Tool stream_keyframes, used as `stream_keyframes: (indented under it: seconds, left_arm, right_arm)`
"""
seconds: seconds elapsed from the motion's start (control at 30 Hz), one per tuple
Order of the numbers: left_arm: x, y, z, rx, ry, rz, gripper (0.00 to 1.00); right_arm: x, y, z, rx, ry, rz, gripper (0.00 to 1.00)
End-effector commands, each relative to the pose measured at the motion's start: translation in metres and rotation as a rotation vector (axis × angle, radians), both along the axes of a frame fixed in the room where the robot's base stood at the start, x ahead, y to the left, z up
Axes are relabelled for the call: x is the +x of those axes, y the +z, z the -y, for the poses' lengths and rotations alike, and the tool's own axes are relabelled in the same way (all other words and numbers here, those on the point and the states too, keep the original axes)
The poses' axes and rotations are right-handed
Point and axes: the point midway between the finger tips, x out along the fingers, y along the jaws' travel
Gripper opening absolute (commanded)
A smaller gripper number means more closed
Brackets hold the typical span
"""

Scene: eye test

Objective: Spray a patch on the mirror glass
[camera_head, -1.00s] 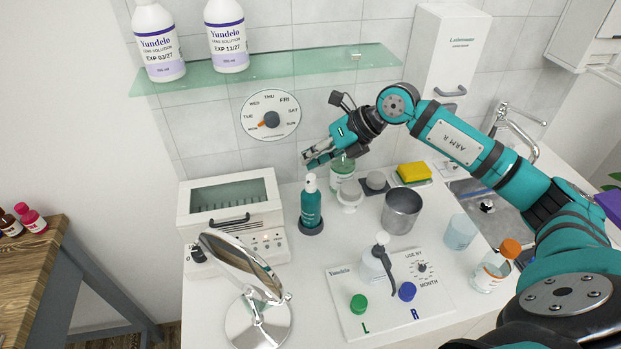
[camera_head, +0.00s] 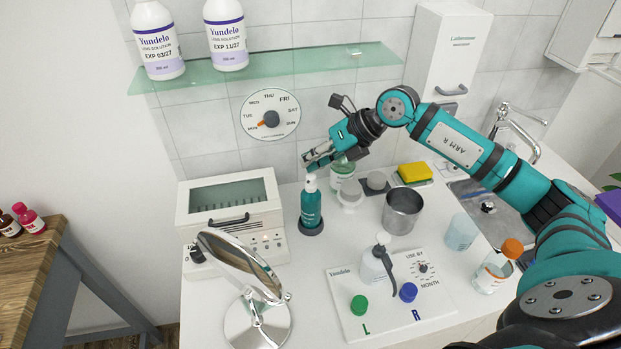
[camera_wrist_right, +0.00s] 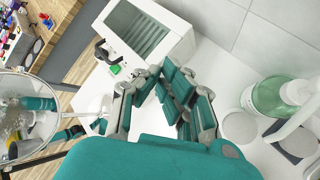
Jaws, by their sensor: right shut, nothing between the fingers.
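The teal spray bottle (camera_head: 311,207) with a pale nozzle head stands upright on a dark round base on the counter. The round mirror (camera_head: 238,262) stands tilted on a chrome foot at the front left; its rim and reflecting glass also show at the left of the wrist view (camera_wrist_right: 28,110). My right gripper (camera_head: 308,160) is shut and empty, just above the spray bottle's head and apart from the mirror. In the wrist view its fingers (camera_wrist_right: 165,95) show close together; I cannot pick out the spray bottle there. My left gripper is not in view.
A white sterilizer box (camera_head: 232,207) stands behind the mirror. A green soap bottle (camera_wrist_right: 275,97), a metal cup (camera_head: 402,212), a yellow sponge (camera_head: 414,172) and a glass (camera_head: 461,233) stand to the right. A white board (camera_head: 350,322) with a pump bottle lies in front.

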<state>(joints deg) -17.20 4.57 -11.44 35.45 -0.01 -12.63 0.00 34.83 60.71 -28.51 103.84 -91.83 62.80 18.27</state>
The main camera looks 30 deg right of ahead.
Motion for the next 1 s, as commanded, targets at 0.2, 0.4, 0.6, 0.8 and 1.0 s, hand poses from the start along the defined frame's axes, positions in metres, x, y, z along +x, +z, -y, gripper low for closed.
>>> stream_keyframes:
  seconds: [0.2, 0.4, 0.6, 0.8, 1.0]
  left_arm:
    - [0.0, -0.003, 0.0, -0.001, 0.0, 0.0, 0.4]
    - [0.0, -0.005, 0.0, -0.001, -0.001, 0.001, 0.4]
    - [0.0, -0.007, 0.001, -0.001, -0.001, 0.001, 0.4]
    - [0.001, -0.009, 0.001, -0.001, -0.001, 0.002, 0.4]
    - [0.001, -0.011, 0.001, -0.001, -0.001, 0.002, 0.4]
  right_arm:
    - [0.0, -0.003, 0.0, 0.0, 0.0, 0.0, 0.0]
    - [0.0, -0.006, 0.0, 0.0, 0.0, 0.0, 0.0]
    - [0.0, -0.008, 0.0, 0.0, 0.0, 0.0, 0.0]
    - [0.0, -0.011, 0.0, 0.0, 0.001, -0.001, 0.0]
    - [0.0, -0.014, 0.0, -0.001, 0.0, -0.002, 0.0]
